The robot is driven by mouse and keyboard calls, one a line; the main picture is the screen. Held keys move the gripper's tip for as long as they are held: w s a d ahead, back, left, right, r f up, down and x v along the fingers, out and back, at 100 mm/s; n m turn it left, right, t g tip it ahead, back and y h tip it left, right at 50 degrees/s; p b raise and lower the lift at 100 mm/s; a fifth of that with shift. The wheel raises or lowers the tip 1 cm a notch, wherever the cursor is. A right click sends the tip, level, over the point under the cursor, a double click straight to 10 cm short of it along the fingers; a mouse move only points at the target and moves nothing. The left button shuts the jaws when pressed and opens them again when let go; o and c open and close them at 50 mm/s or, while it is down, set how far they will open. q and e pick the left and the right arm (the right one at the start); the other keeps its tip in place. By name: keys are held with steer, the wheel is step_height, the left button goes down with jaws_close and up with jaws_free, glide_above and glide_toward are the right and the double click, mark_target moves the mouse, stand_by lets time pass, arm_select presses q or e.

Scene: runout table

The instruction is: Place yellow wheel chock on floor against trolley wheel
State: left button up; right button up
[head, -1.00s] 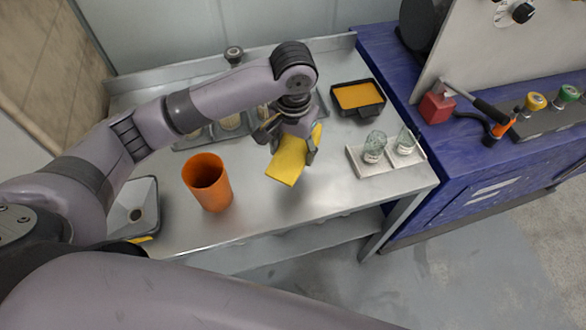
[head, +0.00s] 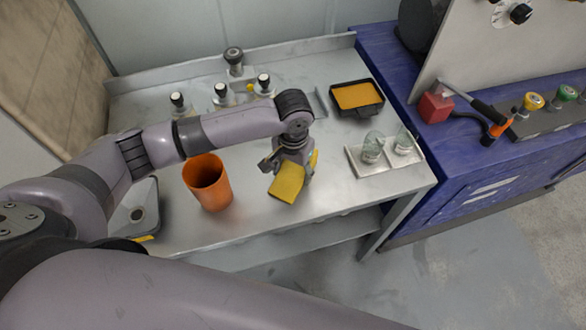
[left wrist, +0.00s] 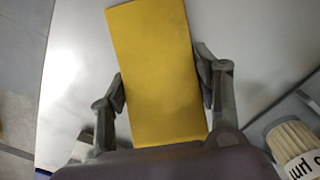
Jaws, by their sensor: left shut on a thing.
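The yellow wheel chock (head: 287,185) is held above the steel table top near its front edge, to the right of the orange cup. My left gripper (head: 288,172) is shut on it. In the left wrist view the chock (left wrist: 158,65) sits between the two fingers of my left gripper (left wrist: 163,92), with its broad yellow face toward the camera. No trolley wheel is clear in either view. My right gripper is not in view.
An orange cup (head: 208,183) stands left of the chock. A white tray with glassware (head: 385,158) is to the right, and a black tray with orange contents (head: 358,97) behind. Grey floor (head: 440,265) is open at front right.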

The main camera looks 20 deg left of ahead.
arm_select(q)
steer(key=o, duration=1.4)
